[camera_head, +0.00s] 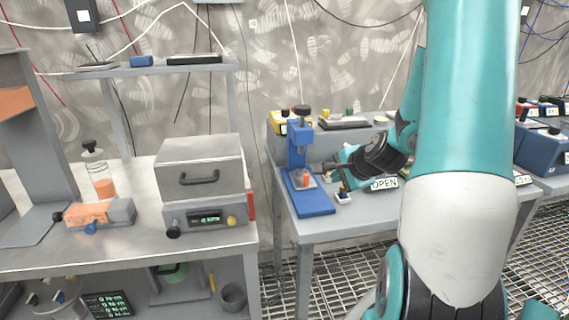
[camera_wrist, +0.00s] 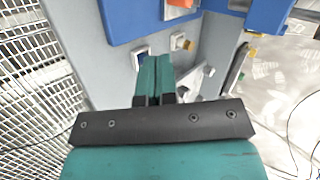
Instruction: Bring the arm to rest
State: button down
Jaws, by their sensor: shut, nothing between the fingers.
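My arm (camera_head: 462,120) is teal and white and fills the right half of the head view. It reaches over the right-hand table toward a blue press-like device. My gripper (camera_head: 340,168) is beside that device, to its right, partly dark and small in this view. In the wrist view my gripper (camera_wrist: 152,62) shows its two teal fingers pressed together with nothing between them. The fingers are above the grey tabletop, close to small white switch blocks. Whether they touch anything cannot be told.
The blue device (camera_head: 310,203) stands at the right table's left end, holding a small orange piece. A grey oven-like box (camera_head: 200,170) sits on the left table. Metal grating (camera_head: 340,275) covers the floor between tables.

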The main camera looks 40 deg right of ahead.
jog(key=w+a+r+n+g+y+p, duration=0.1)
jog(key=a+r+n+y, duration=0.15)
jog(key=a+n, duration=0.45)
jog(key=a+r+n+g+y+p, duration=0.1)
jog(key=a+r+n+y, duration=0.2)
jog(key=a, duration=0.7)
jog(key=w+a+r+n+g+y+p, duration=0.15)
jog(key=a+r+n, duration=0.25)
jog(key=a, duration=0.5)
jog(key=s+a+r+n+g+p, duration=0.1)
jog(key=s+a+r+n+g, duration=0.1)
jog(key=s+a+n, duration=0.4)
jog(key=s+a+r+n+g+p, duration=0.1)
jog(key=s+a+r+n+g, duration=0.2)
jog(key=s+a+n, duration=0.4)
jog(key=s+r+n, duration=0.1)
jog(key=s, duration=0.2)
jog(key=shift+a+r, duration=0.15)
jog(key=shift+a, duration=0.05)
jog(key=shift+w+g, duration=0.1)
jog(key=shift+g, duration=0.15)
